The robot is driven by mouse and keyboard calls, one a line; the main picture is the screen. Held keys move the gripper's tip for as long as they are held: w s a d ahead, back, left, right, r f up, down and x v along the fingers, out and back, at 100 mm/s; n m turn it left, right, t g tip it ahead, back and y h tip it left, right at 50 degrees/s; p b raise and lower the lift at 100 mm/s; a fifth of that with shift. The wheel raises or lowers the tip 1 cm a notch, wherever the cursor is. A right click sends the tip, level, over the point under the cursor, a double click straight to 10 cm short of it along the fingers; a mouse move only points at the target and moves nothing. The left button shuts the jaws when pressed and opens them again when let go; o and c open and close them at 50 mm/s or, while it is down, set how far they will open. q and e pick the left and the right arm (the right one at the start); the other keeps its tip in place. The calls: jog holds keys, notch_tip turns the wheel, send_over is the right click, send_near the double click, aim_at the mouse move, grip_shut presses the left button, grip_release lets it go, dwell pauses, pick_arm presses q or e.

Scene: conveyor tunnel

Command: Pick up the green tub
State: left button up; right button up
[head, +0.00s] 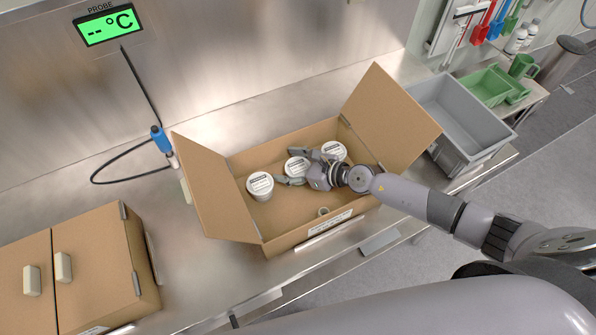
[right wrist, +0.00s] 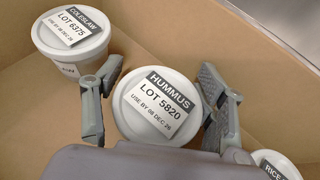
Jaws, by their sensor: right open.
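Green open containers (head: 485,87) stand on a shelf at the far right of the head view, away from my grippers. My right gripper (head: 290,167) is open inside an open cardboard box (head: 290,240). Its fingers are on either side of a white tub labelled HUMMUS (head: 297,164), also between the fingers in the right wrist view (right wrist: 157,105). Whether they touch it I cannot tell. A white COLESLAW tub (head: 260,185) is on its left and a white tub labelled RICE (right wrist: 277,165) on its right. No green tub shows in the box. My left gripper is out of view.
The box flaps (head: 213,190) stand open at both sides. A closed carton (head: 110,265) is at lower left. A blue probe (head: 160,139) with a cable hangs by the steel wall. A grey bin (head: 450,105) stands right of the box. Bare steel counter lies between carton and box.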

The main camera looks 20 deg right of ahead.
jog(key=shift+w+a+f, duration=0.15)
jog(key=shift+w+a, duration=0.1)
jog(key=shift+c, duration=0.2)
jog(key=c, duration=1.1)
